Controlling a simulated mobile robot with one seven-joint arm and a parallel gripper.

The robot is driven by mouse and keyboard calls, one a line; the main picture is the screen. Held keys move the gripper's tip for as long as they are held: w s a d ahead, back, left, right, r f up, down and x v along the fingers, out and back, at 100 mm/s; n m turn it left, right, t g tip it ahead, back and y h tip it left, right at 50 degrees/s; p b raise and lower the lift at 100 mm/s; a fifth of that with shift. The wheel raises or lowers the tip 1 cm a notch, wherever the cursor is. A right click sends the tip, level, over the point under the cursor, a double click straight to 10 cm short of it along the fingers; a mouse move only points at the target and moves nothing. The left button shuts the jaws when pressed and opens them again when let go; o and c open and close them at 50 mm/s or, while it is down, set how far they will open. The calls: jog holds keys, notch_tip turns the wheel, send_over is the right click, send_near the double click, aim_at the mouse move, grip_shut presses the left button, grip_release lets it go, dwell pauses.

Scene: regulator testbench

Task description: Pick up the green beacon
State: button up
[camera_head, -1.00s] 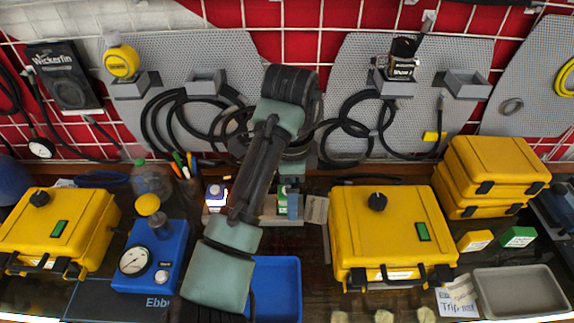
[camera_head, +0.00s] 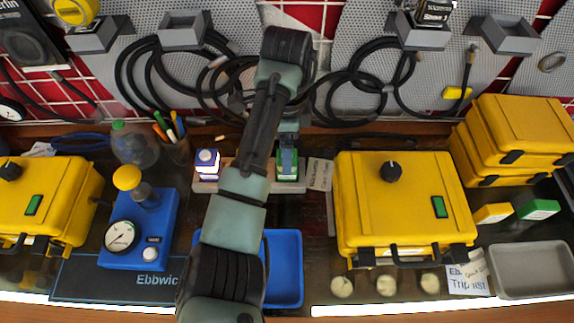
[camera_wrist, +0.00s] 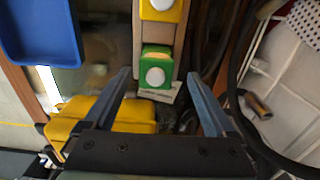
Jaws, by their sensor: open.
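The green beacon (camera_wrist: 154,70), a green block with a white round top, sits in the end of a pale rack (camera_wrist: 138,45) in the wrist view. My gripper (camera_wrist: 160,78) is open, with one finger on each side of the beacon in the picture. Nothing is held, and I cannot tell how far the tips are from it. In the head view the green beacon (camera_head: 289,172) stands upright at the rack's right end, partly covered by my gripper.
A yellow beacon (camera_wrist: 162,8) sits beside the green one in the wrist view. A white-topped beacon (camera_head: 206,165) stands at the rack's left end. A large yellow case (camera_head: 405,215) is to the right, and a blue tray (camera_head: 284,270) lies in front. Black hoses hang behind.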

jog(key=f, duration=0.5)
jog(key=shift+s+p, duration=0.3)
jog(key=shift+p, duration=0.05)
grip_shut()
